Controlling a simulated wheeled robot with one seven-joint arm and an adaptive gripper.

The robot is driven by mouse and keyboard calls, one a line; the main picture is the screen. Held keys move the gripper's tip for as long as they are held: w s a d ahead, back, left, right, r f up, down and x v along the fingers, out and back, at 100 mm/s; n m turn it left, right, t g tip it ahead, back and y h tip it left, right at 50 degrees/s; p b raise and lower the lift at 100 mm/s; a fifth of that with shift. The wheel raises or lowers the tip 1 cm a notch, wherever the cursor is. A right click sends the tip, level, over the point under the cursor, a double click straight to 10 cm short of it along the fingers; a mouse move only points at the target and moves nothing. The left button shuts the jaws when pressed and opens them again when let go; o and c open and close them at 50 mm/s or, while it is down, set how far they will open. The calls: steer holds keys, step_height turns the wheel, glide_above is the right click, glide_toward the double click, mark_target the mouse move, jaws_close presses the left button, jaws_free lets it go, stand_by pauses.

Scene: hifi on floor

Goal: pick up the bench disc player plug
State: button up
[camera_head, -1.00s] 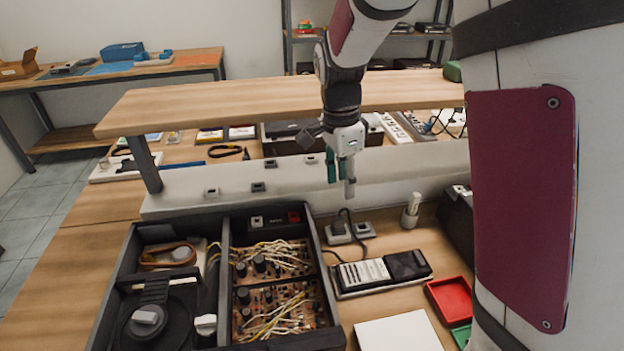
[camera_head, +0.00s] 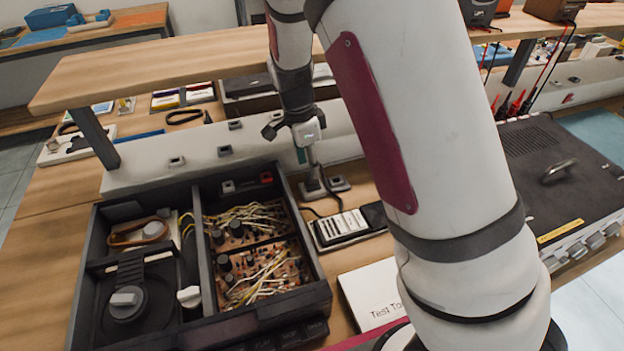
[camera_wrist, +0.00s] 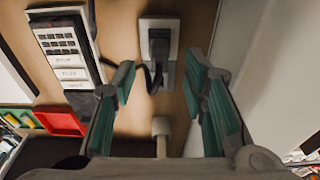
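The black plug (camera_wrist: 159,44) sits in a pale socket plate (camera_wrist: 174,28) on the bench in the wrist view, with its dark cord curling off to the lower left. In the head view the plug area (camera_head: 312,184) is below my gripper and partly hidden by it. My gripper (camera_wrist: 168,78) is open, with green-padded fingers apart and nothing between the tips but socket and bench. It also shows in the head view (camera_head: 304,156), pointing down above the sockets. The opened black disc player (camera_head: 207,262) stands on the bench at left, its circuit boards exposed.
A remote-like keypad unit (camera_wrist: 66,46) lies left of the plug, and a red tray (camera_wrist: 61,122) is below it. A pale upright panel (camera_wrist: 262,70) stands close to the right. A wooden shelf (camera_head: 180,62) overhangs behind. A short white stick (camera_wrist: 161,128) stands near my fingers.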

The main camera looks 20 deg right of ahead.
mark_target(312, 181)
steer(key=shift+d+f, duration=0.15)
steer(key=shift+f, duration=1.05)
steer(key=shift+d+f, duration=0.1)
steer(key=shift+f, duration=1.05)
jaws_close()
